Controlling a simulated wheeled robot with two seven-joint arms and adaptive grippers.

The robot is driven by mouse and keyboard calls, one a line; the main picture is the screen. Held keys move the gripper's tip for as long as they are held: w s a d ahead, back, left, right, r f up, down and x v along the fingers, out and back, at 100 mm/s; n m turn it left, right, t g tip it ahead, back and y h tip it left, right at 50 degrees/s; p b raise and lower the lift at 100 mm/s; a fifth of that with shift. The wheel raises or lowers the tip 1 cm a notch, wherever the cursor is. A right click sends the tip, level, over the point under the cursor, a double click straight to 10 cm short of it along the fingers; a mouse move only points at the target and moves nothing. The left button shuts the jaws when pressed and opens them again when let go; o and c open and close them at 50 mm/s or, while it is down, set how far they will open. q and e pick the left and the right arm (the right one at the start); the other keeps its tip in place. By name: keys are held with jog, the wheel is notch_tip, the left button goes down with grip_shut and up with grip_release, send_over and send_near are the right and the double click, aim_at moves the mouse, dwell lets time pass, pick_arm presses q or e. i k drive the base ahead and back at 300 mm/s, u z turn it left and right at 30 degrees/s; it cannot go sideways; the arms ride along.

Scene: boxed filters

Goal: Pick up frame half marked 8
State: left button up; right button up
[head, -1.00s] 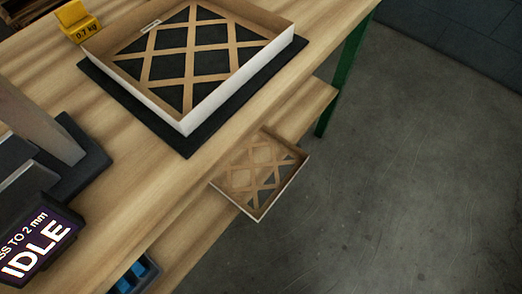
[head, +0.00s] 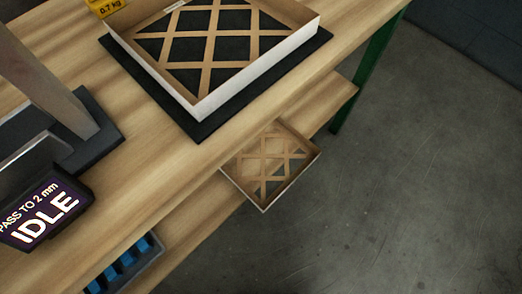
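A large white-sided frame half (head: 259,73) with a tan lattice lies on a black mat (head: 214,122) on the table top. A smaller frame half (head: 289,189) with a similar lattice sits on the lower shelf, its near corner sticking out past the shelf's edge. No mark 8 can be read on either one. Neither of my grippers is in view.
A device with a screen (head: 47,211) reading "PASS TO 2 mm IDLE" stands at the left of the table (head: 122,175). A yellow 0.7 kg block (head: 105,8) is at the top. A bin (head: 128,266) with blue items sits on the lower shelf (head: 190,240). Grey floor (head: 420,180) at right is clear.

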aim_at(312, 152)
jog(key=u, duration=0.5)
jog(key=k, duration=0.5)
jog(key=u, duration=0.8)
jog(key=k, duration=0.5)
jog(key=u, duration=0.05)
